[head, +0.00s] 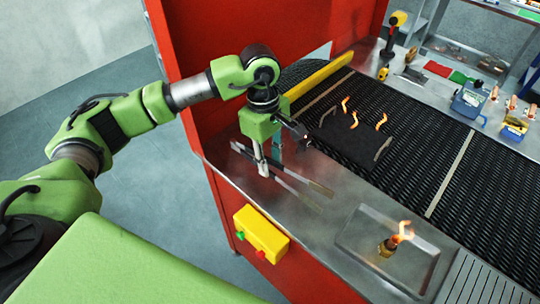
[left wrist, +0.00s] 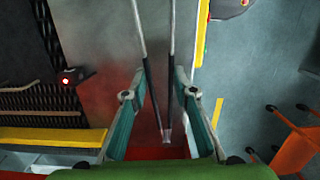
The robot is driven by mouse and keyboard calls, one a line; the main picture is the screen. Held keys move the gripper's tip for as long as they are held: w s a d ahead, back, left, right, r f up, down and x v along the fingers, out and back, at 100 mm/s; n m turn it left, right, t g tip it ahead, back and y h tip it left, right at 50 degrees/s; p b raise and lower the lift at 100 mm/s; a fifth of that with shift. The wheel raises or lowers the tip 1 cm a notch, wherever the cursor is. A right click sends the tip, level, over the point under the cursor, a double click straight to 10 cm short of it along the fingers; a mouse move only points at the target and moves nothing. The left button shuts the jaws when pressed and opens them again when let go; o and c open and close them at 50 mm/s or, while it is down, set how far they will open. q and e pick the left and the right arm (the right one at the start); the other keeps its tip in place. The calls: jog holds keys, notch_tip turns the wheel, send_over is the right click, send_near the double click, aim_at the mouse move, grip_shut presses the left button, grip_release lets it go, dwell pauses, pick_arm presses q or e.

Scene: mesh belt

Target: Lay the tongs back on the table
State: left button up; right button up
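The tongs (head: 300,182) have two long thin arms, dark at the grips and silver further along. In the head view they appear to lie along the steel table (head: 225,172) beside the belt; I cannot tell whether they touch it all along. My left gripper (head: 264,172) points down over their dark end. In the left wrist view its two teal-sided fingers (left wrist: 158,95) are spread apart, with the tongs (left wrist: 168,135) between them. A gap shows between the left finger and the tongs; the right finger is close to the other arm. My right gripper is in neither view.
A black mesh belt (head: 455,205) runs behind the table, bearing a dark handled tray (head: 350,148) with orange curled pieces. A shallow metal tray (head: 352,240) holds a small brass object with an orange piece. A small red-lit device (left wrist: 68,80) is near the gripper.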

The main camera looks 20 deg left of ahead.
pick_arm(q)
notch_tip(320, 180, down, 4)
jog(key=shift+f+b, duration=0.25)
jog(key=shift+b, duration=0.55)
notch_tip(320, 180, down, 2)
jog(key=shift+f+b, duration=0.15)
jog(key=shift+b, duration=1.05)
jog(key=o, duration=0.6)
jog(key=r, duration=0.8)
jog(key=a+r, duration=0.1)
jog(key=r, duration=0.3)
jog(key=shift+w+a, duration=0.1)
jog(key=shift+w, duration=0.1)
